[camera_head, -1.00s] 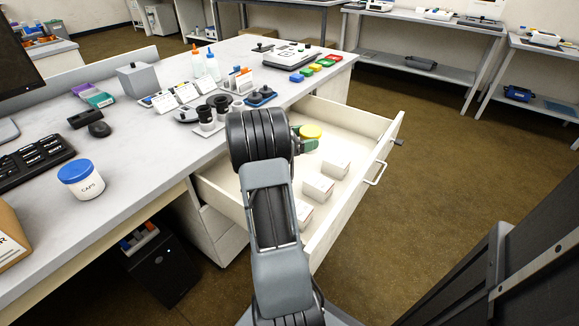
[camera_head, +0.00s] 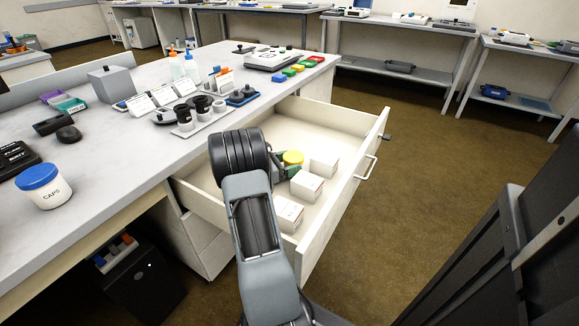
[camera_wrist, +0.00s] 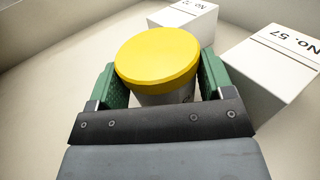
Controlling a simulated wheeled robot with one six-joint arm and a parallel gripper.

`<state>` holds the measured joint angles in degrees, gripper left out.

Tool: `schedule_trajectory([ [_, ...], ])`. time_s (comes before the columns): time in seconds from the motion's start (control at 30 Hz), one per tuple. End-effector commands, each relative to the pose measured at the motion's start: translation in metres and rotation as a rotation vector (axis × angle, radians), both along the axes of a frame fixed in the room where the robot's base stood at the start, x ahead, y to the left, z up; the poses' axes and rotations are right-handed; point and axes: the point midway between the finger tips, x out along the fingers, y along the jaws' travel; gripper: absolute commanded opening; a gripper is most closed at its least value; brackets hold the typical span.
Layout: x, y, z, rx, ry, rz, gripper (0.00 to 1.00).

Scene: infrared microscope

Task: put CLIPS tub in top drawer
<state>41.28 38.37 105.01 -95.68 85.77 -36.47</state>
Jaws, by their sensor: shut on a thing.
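The tub with a yellow lid (camera_head: 293,158) is inside the open top drawer (camera_head: 345,165); its label cannot be read. My gripper (camera_wrist: 157,84) has its green fingers on both sides of the tub, shut on it. In the wrist view the tub (camera_wrist: 158,62) stands roughly upright between the fingers, with white boxes close by on the right. I cannot tell whether its base touches the drawer floor. My arm hides part of the drawer in the head view.
White boxes (camera_head: 306,185) stand along the drawer's front side, one marked No. 57 (camera_wrist: 275,70). A blue-lidded CAPS tub (camera_head: 43,187) stands on the desk (camera_head: 110,150). Bare drawer floor shows towards the back (camera_head: 300,125).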

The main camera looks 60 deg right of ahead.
Motion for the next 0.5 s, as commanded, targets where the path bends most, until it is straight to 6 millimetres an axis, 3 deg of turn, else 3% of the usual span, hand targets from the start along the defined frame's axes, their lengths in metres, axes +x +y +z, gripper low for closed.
schedule_trajectory([
  [0.37,0.0002,-0.0001,-0.0028,-0.002,-0.001,0.000,0.50],
  [0.4,0.0002,-0.0001,-0.0034,-0.002,-0.001,0.000,0.75],
  [0.5,0.0001,-0.0001,-0.0028,-0.002,-0.001,0.000,0.85],
])
